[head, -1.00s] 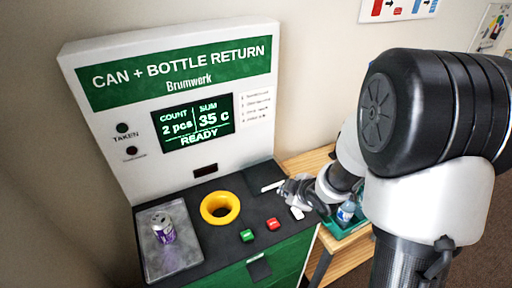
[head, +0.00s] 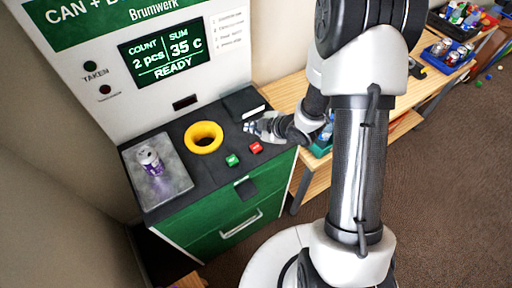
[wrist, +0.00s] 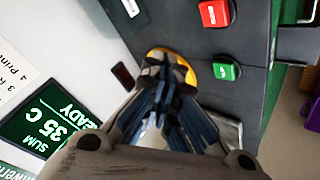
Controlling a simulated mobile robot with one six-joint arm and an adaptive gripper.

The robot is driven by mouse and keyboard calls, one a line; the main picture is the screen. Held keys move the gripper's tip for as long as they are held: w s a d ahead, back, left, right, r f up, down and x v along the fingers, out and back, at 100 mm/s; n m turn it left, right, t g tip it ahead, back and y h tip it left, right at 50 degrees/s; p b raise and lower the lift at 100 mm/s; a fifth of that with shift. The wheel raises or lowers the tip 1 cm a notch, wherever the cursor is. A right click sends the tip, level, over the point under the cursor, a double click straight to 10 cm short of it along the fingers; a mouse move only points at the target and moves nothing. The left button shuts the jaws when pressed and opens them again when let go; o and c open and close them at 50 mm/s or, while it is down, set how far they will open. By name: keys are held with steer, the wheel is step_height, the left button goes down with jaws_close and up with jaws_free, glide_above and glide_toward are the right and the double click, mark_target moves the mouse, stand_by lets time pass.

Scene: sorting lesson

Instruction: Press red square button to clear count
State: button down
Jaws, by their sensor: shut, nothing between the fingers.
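The red square button (head: 256,148) sits on the dark top of the return machine, near its front right. It also shows at the top of the wrist view (wrist: 214,13). The green button (head: 232,160) is to its left; it also shows in the wrist view (wrist: 226,69). My gripper (head: 248,127) is shut and empty, above the counter just behind the red button, apart from it as far as I can tell. In the wrist view my closed fingers (wrist: 170,66) overlap the yellow ring. The display (head: 163,54) reads COUNT 2 pcs, SUM 35 C, READY.
The yellow ring opening (head: 203,138) is left of the buttons. A purple can (head: 150,160) stands on the metal tray (head: 176,189) at the left. A wooden table (head: 285,98) with a blue bin (head: 447,56) of cans adjoins the machine on the right.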

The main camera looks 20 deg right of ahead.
mark_target(255, 149)
step_height(255, 149, down, 8)
steer(key=b, duration=0.5)
steer(key=shift+r+b, duration=0.25)
steer(key=shift+b, duration=0.1)
steer(key=shift+f, duration=0.1)
stand_by(0.8)
steer(key=shift+f+b, duration=0.3)
steer(key=shift+b, duration=0.2)
steer(key=shift+f+b, duration=0.55)
stand_by(0.4)
steer(key=shift+r, duration=0.15)
steer(key=shift+r+p, duration=0.75)
steer(key=shift+r, duration=0.1)
steer(key=shift+r+p, duration=1.9)
steer(key=shift+r, duration=0.55)
